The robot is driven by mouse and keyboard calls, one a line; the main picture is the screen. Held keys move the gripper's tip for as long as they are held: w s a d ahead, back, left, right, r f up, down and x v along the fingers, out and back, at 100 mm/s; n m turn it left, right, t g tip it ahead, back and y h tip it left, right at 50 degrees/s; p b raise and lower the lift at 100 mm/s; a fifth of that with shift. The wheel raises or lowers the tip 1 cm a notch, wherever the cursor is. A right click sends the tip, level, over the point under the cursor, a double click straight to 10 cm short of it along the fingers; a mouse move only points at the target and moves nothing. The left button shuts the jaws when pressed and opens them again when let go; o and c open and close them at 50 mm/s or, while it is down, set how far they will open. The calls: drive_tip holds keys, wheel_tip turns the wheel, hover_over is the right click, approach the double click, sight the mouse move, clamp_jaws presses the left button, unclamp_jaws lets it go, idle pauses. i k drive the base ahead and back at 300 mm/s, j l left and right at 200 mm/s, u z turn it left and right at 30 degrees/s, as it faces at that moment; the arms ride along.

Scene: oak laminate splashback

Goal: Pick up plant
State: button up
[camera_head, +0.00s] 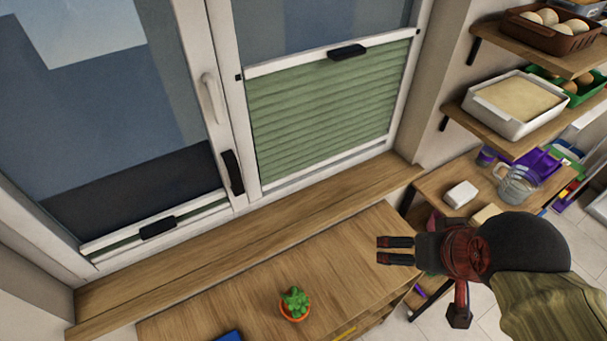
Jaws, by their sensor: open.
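The plant (295,302) is a small green succulent in an orange pot. It stands upright on the wooden cabinet top (225,300), near the bottom middle of the head view. My gripper (380,251) is open and empty, with its two dark red-tipped fingers pointing left. It appears to the right of and above the plant in the picture, well apart from it. My arm comes in from the right edge.
A window with a wooden sill (250,222) runs behind. Shelves with a white tray (515,103) and a brown basket (552,29) hang at right, above a side table with a glass jug (515,185).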

sight(295, 305)
drive_tip(key=k+j+u, duration=0.1)
drive_tip(key=u, duration=1)
